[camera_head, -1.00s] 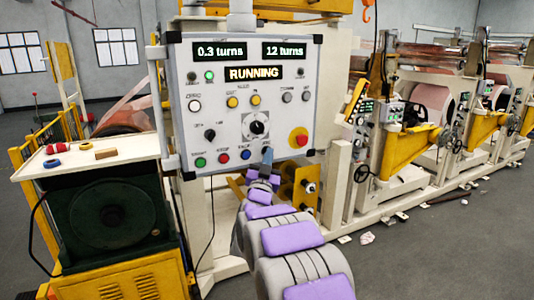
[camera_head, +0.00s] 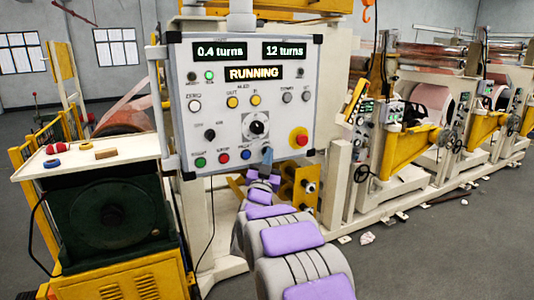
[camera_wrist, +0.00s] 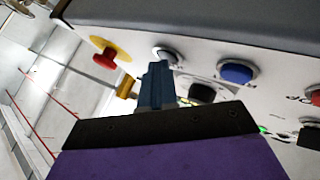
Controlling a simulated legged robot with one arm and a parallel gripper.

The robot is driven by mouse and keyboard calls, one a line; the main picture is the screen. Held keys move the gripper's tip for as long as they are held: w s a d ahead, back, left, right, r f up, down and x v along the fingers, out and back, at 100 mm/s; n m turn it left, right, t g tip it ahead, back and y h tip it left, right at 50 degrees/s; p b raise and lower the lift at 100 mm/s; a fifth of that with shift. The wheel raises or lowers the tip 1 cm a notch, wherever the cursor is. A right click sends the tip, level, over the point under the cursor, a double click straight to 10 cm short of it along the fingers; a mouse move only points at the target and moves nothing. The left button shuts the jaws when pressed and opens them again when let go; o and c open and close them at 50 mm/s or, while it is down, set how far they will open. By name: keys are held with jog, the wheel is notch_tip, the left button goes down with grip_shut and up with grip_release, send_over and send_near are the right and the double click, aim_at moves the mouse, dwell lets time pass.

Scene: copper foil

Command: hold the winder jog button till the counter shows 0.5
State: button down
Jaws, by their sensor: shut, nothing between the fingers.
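The control panel (camera_head: 180,75) faces me in the head view. Its left counter (camera_head: 220,51) reads 0.4 turns, the right display (camera_head: 284,50) reads 12 turns, and the banner (camera_head: 254,73) reads RUNNING. My gripper (camera_head: 267,154) is shut and empty, its tips at the right end of the panel's bottom button row. In the wrist view the shut fingers (camera_wrist: 155,82) reach a pale, round-rimmed button (camera_wrist: 167,54), which they partly cover. Its label is hidden, and how far it is pressed I cannot tell. A blue button (camera_wrist: 237,72) is beside it.
The red emergency stop (camera_head: 299,138) on its yellow base is just right of my gripper. A black dial (camera_head: 257,126) is above it. Green (camera_head: 200,162) and red (camera_head: 223,158) buttons are farther left.

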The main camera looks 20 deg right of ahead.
jog(key=shift+s, duration=0.9)
jog(key=s+b, duration=0.1)
jog(key=s, duration=0.4)
jog(key=shift+d, duration=0.1)
dwell(0.4)
